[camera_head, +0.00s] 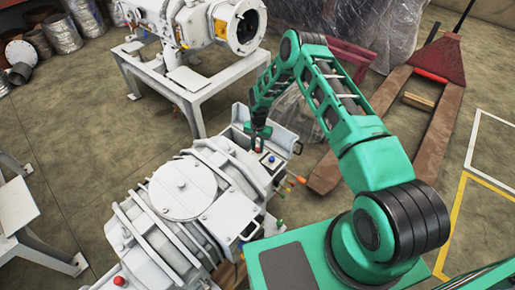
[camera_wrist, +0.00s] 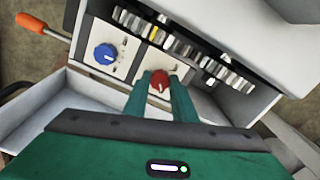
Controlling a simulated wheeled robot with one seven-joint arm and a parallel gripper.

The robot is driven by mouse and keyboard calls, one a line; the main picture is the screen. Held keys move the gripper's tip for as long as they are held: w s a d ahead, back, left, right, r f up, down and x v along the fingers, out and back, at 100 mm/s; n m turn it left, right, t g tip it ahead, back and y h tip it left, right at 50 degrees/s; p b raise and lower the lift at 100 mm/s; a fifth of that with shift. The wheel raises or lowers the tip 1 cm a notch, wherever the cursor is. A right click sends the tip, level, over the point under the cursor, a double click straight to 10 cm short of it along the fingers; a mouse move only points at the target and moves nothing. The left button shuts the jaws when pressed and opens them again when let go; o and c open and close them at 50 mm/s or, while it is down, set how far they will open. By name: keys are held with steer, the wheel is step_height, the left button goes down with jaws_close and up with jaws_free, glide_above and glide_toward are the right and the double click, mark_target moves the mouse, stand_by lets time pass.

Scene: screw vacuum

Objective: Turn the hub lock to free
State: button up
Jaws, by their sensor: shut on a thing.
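In the wrist view, a red knob (camera_wrist: 159,86) sits on a pale panel (camera_wrist: 125,68) of the white machine. My gripper (camera_wrist: 160,79) is shut on this red knob, with one green finger on each side of it. A blue knob (camera_wrist: 105,54) with markings around it is on a neighbouring plate to the left, apart from the fingers. The red knob's markings are mostly hidden by the fingers. In the head view, my gripper (camera_head: 262,132) is at the far end of the white machine (camera_head: 180,188); its grip is too small to make out there.
An orange-handled lever (camera_wrist: 30,22) sticks out left of the panel. A row of metal fittings (camera_wrist: 185,48) runs close above the knobs. In the head view, a second white machine (camera_head: 190,25) stands behind, and a rusty pallet jack (camera_head: 430,105) stands to the right.

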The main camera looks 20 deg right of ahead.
mark_target(258, 148)
steer(key=o, duration=1)
steer(key=shift+w+d+r, duration=0.1)
steer(key=shift+w, duration=0.1)
steer(key=shift+o, duration=0.2)
steer(key=shift+s, duration=0.1)
step_height(258, 148, up, 11)
steer(key=shift+f, duration=0.2)
